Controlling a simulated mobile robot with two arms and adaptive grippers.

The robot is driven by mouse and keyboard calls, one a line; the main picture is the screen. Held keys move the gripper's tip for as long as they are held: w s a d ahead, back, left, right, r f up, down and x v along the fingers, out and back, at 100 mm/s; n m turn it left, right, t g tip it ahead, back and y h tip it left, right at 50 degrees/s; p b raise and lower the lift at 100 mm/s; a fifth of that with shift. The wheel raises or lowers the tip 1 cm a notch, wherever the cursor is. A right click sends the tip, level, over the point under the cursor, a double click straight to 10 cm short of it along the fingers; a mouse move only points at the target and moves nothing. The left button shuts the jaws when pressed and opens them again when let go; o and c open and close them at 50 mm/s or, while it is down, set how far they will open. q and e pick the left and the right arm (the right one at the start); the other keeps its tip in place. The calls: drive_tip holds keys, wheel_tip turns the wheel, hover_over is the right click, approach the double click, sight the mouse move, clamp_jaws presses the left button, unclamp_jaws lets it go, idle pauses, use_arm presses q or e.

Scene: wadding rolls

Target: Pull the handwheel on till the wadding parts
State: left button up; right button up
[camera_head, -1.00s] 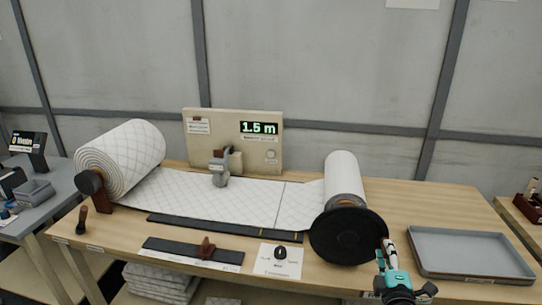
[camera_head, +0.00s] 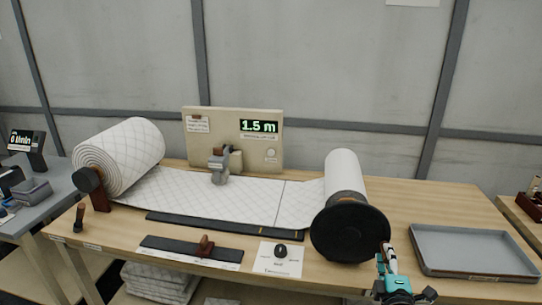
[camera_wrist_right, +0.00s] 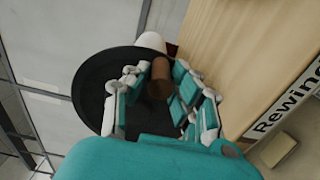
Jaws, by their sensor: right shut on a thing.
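The black handwheel (camera_head: 350,232) stands at the front end of the right roll (camera_head: 344,172). My right gripper (camera_head: 385,262) is at the wheel's lower right rim. In the right wrist view my right gripper (camera_wrist_right: 163,92) is shut on the wheel's brown handle (camera_wrist_right: 160,78), with the dark disc (camera_wrist_right: 92,88) behind it. The quilted wadding (camera_head: 220,193) runs from the big left roll (camera_head: 120,158) across the table to the right roll. A line crosses the wadding near the right roll; the sheet looks continuous there. My left gripper is out of view.
A panel (camera_head: 233,140) at the back reads 1.5 m. A grey clamp-like device (camera_head: 218,168) sits over the wadding. An empty grey tray (camera_head: 475,252) lies at the right. A black bar with a brown knob (camera_head: 190,249) and a card with a dark knob (camera_head: 280,258) lie in front.

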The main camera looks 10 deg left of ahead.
drive_tip(key=shift+a+f+b, duration=0.15)
drive_tip(key=shift+f+b, duration=0.15)
drive_tip(key=shift+f, duration=0.55)
drive_tip(key=shift+s+a+f+b, duration=0.1)
drive_tip(key=shift+f+b, duration=0.25)
drive_tip(key=shift+a+f+b, duration=0.25)
drive_tip(key=shift+f+b, duration=0.25)
drive_tip(key=shift+r, duration=0.1)
drive_tip(key=o, duration=1)
drive_tip(key=shift+r, duration=0.1)
drive_tip(key=shift+d, duration=0.1)
